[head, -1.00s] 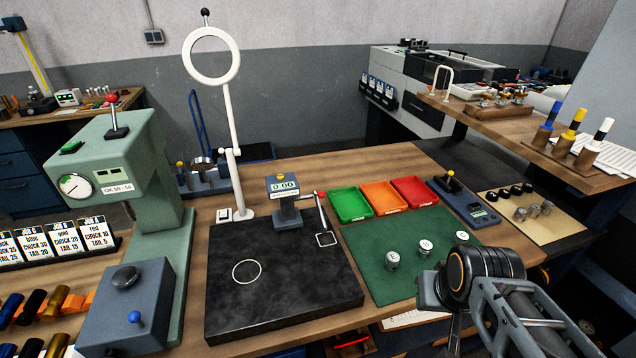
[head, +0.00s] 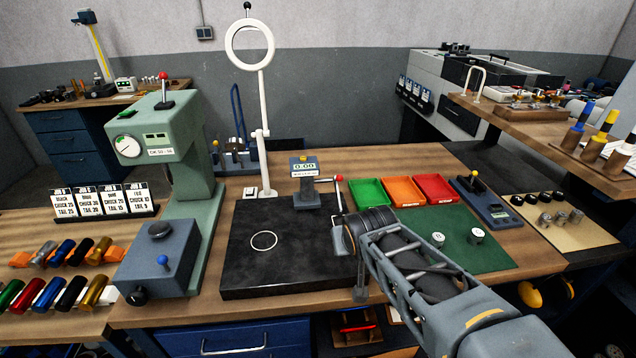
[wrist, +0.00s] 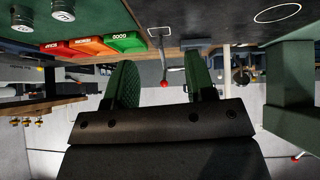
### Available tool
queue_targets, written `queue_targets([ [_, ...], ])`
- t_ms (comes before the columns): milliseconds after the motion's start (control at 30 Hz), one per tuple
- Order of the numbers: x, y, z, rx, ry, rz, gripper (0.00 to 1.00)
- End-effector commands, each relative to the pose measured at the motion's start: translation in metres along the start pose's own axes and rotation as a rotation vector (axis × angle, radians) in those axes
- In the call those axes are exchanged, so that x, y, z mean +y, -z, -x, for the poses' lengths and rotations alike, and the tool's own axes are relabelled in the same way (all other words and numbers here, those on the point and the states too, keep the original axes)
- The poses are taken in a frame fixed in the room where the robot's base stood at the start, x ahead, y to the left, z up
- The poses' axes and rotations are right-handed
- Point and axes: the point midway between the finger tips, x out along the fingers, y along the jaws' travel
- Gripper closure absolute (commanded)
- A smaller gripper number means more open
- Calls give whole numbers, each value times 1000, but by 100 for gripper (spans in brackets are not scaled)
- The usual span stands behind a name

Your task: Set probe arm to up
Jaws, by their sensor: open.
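The gauge stand (head: 305,185) with a 0.00 display stands at the back of the black plate (head: 245,280). Its probe arm (head: 340,196) is a thin lever at the right side of the stand, with a red ball (head: 338,178) at its upper end. In the wrist view, which is upside down, the red ball (wrist: 164,84) and the lever show between the fingers of my gripper (wrist: 157,76). My gripper is open and empty; whether the ball is level with the fingertips or beyond them, I cannot tell. In the head view my arm hides the fingers.
Green (head: 369,194), orange (head: 403,191) and red (head: 436,188) trays stand right of the gauge. Small metal cylinders (head: 477,236) stand on the green mat (head: 490,258). A white ring magnifier (head: 261,130) rises behind the plate; a green press (head: 170,150) stands left.

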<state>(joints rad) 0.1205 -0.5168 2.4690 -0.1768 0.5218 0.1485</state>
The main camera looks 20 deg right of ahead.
Motion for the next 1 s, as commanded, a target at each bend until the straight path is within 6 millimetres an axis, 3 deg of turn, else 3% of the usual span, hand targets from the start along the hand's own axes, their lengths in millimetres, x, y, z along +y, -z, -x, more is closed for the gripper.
queue_targets([
  [33,14,8,-22,85,-33,-29,50],
  [100,31,30,-39,232,-59,-58,50],
  [300,57,74,-68,588,7,-79,50],
  [600,58,91,-78,842,224,-66,50],
  [767,56,95,-81,878,280,-62,50],
  [1000,47,122,-101,883,294,-61,50],
])
